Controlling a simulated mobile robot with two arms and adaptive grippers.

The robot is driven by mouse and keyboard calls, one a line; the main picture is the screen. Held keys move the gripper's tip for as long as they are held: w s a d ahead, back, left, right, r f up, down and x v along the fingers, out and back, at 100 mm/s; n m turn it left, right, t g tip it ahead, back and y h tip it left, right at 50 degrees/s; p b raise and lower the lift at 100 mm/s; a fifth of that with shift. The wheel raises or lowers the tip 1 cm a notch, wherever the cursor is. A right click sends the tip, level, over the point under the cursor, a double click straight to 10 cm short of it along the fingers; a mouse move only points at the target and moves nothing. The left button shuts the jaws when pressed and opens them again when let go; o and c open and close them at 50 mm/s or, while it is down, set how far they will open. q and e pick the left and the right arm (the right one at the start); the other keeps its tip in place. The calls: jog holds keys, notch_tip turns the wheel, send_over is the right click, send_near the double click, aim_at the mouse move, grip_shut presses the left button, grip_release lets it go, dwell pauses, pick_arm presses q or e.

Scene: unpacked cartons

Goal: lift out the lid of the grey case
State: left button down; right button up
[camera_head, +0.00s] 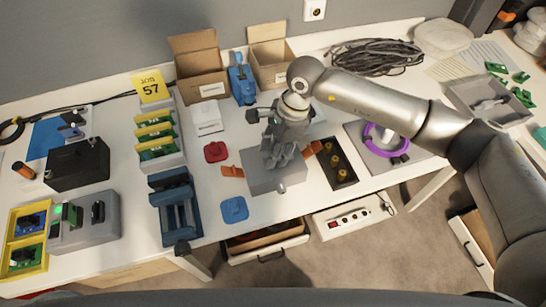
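The grey case (268,181) stands near the front edge of the table, in the middle of the head view. An orange latch-like part (232,171) sticks out at its left side and another (313,149) at its right. My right gripper (281,160) points down over the case's top and hides much of it. The lid's outline cannot be made out separately under the gripper. The fingers look close together, but whether they are shut on anything is not clear. My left gripper is not in view.
Near the case lie a red piece (215,151), a blue piece (234,210) and a dark tray with yellow parts (348,181). A blue vise-like fixture (176,212) stands to the left. Open cartons (199,66) stand behind. Bare table shows between these things.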

jog(key=c, duration=0.3)
grip_shut()
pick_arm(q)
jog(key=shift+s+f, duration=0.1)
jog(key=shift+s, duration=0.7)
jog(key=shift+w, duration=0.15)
pick_arm(e)
jog(key=shift+r, duration=0.15)
